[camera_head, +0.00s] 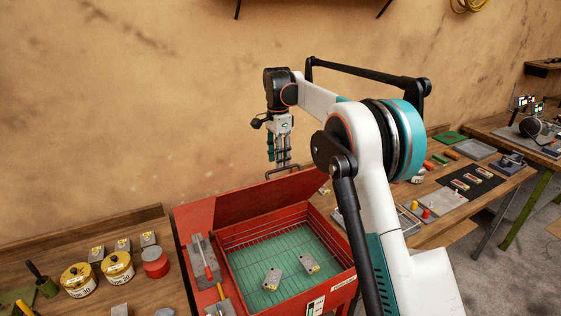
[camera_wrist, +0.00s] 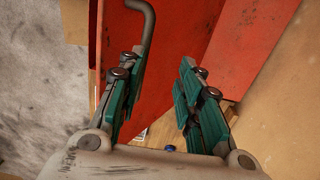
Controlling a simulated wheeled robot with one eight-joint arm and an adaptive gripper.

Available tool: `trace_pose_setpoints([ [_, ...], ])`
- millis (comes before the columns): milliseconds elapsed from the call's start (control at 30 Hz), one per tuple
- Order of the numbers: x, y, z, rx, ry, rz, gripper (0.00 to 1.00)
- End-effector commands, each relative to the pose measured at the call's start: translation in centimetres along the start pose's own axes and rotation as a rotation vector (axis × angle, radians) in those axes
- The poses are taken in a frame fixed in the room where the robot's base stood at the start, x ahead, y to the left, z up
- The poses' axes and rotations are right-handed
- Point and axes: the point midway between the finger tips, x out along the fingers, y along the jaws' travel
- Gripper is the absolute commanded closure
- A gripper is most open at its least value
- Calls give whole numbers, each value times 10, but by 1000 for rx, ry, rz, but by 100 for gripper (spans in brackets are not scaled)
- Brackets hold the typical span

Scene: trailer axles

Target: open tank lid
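The red tank (camera_head: 338,280) stands between the benches with its inside in view. Its red lid (camera_head: 250,205) stands raised along the back edge. The grey bar handle (camera_head: 284,172) is at the lid's upper edge. My gripper (camera_head: 279,164) is close above and behind the handle, pointing down. In the wrist view, the fingers of my gripper (camera_wrist: 160,75) are apart with nothing held between them. The handle (camera_wrist: 148,32) shows beyond the left finger, outside the gap, and the red lid (camera_wrist: 170,50) lies behind the fingers. I cannot tell whether a finger touches the lid.
Two grey blocks (camera_head: 272,279) lie on the tank's wire grid. The left bench (camera_head: 60,255) holds yellow cans (camera_head: 117,266), a red can (camera_head: 155,262) and grey blocks. The right bench (camera_head: 495,190) holds trays and small parts. The wall (camera_head: 130,120) is close behind my gripper.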

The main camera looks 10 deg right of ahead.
Motion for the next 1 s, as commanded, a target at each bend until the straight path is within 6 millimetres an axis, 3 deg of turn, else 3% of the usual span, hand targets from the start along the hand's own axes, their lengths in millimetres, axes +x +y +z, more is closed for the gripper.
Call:
trace_pose_setpoints([
  [200,-50,4,-1,1,1,2,70],
  [433,-88,6,-1,2,1,2,70],
  [633,-102,8,-2,2,1,3,70],
  [1000,-104,8,-2,1,2,2,70],
])
